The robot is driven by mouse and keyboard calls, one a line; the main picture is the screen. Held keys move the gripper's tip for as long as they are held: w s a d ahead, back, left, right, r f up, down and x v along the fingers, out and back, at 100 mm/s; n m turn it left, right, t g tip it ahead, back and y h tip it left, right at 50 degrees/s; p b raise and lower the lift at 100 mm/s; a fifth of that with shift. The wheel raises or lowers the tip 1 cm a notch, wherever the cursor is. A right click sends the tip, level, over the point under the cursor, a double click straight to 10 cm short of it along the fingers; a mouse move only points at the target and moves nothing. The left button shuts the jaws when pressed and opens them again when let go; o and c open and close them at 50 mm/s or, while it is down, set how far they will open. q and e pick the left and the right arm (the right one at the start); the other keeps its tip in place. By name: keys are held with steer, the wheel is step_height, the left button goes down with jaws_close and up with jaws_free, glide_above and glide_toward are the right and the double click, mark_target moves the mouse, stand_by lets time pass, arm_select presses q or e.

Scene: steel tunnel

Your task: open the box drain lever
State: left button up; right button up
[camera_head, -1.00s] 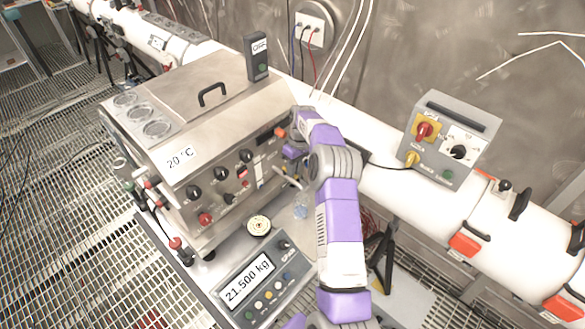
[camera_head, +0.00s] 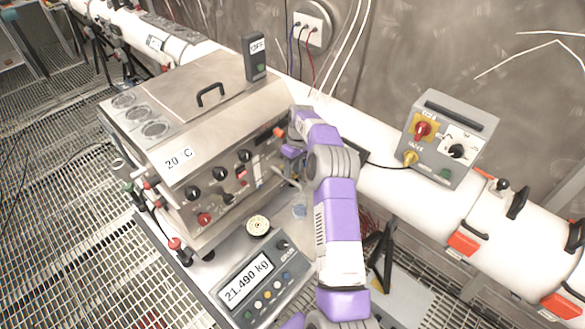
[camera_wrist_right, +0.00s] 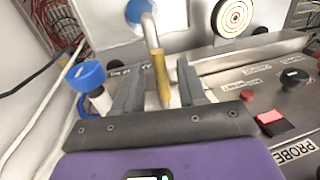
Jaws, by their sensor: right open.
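The steel box (camera_head: 185,125) stands at the left centre of the head view, with knobs and switches on its front panel. A metal drain pipe (camera_wrist_right: 150,30) shows in the right wrist view. A yellow-brown bar (camera_wrist_right: 161,75) at its near end looks like the drain lever, though I cannot tell for sure. My right gripper (camera_wrist_right: 159,70) is open, with one finger on each side of this bar; contact is not clear. In the head view, my right arm reaches the box's right end and hides most of the gripper and drain. My left gripper is not in view.
A scale display (camera_head: 250,283) reading 21.490 kg stands before the box. A round target-like disc (camera_head: 257,226) lies beside it. A blue knob (camera_wrist_right: 86,75) is left of my right gripper. A grey switch box (camera_head: 440,140) sits on the white pipe at right.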

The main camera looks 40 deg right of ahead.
steer(key=shift+r, duration=0.1)
step_height(320, 180, up, 7)
steer(key=d, duration=0.1)
steer(key=shift+d, duration=0.2)
stand_by(0.6)
